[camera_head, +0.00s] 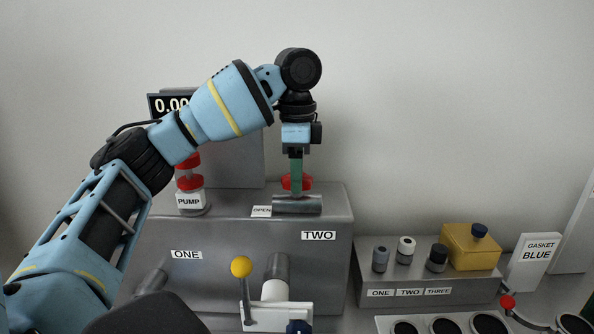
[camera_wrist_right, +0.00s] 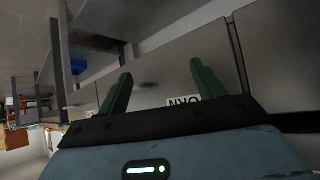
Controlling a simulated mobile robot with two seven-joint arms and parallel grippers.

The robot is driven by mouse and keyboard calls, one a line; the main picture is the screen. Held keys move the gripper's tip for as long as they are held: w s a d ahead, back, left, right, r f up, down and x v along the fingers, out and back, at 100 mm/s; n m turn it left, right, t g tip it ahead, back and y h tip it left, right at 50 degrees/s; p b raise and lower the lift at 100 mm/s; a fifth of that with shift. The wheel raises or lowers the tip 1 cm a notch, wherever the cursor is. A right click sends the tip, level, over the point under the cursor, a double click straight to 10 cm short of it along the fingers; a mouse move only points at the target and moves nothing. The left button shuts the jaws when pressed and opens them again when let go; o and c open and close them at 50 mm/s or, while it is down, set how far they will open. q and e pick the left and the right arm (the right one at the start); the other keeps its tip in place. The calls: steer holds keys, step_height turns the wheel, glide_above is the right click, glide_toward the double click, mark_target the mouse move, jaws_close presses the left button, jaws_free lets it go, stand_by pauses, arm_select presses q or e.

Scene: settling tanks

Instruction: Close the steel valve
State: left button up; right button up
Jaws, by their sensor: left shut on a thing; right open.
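The steel valve (camera_head: 312,206) sits on top of the grey metal tank housing, with a horizontal steel body beside a small OPEN sign (camera_head: 261,211). A red handle (camera_head: 305,183) shows just above the steel body. My left gripper (camera_head: 296,183) reaches down from above, its green fingers shut at the red handle. The fingers cover the middle of the handle, so the exact grip is partly hidden. My right gripper (camera_wrist_right: 160,82) shows in the right wrist view, open and with nothing between its green fingers.
A red-ringed PUMP post (camera_head: 190,182) stands left of the valve. A yellow-knobbed lever (camera_head: 241,267) rises in front. Air above the housing's right end is clear.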

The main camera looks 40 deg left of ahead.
arm_select(q)
steer(key=o, duration=1)
steer(key=shift+r, duration=0.15)
steer(key=shift+r, duration=3.8)
